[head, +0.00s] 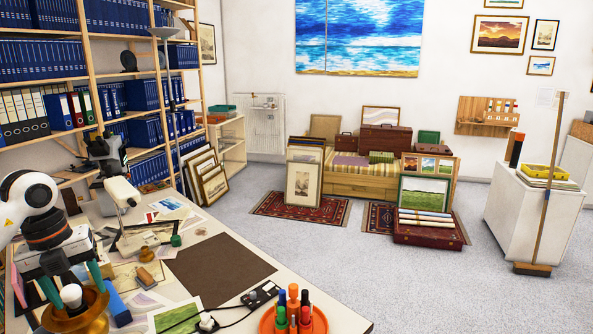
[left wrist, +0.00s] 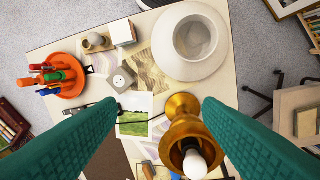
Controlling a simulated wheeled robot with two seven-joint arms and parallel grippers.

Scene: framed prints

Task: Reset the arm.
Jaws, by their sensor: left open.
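My left gripper (head: 82,297) is in the lower left of the head view, above the near end of the worktable (head: 337,318). Its two green fingers are wide apart, with nothing gripped between them. They also show in the left wrist view (left wrist: 158,106). A brass lamp base with a white bulb (head: 92,324) stands just below and between the fingers in the head view. In the left wrist view the brass lamp (left wrist: 183,105) appears between the fingers, nearer the right one; I cannot tell whether they touch. My right gripper is in neither view.
An orange tray (head: 267,324) of coloured markers stands at the table's near right. A brown mat (head: 218,268) lies mid-table, with a microscope (head: 107,155) farther back. Shelves of blue binders (head: 40,55) line the left wall. A pale vessel (left wrist: 190,40) stands near the lamp. Floor (head: 330,250) beyond is open.

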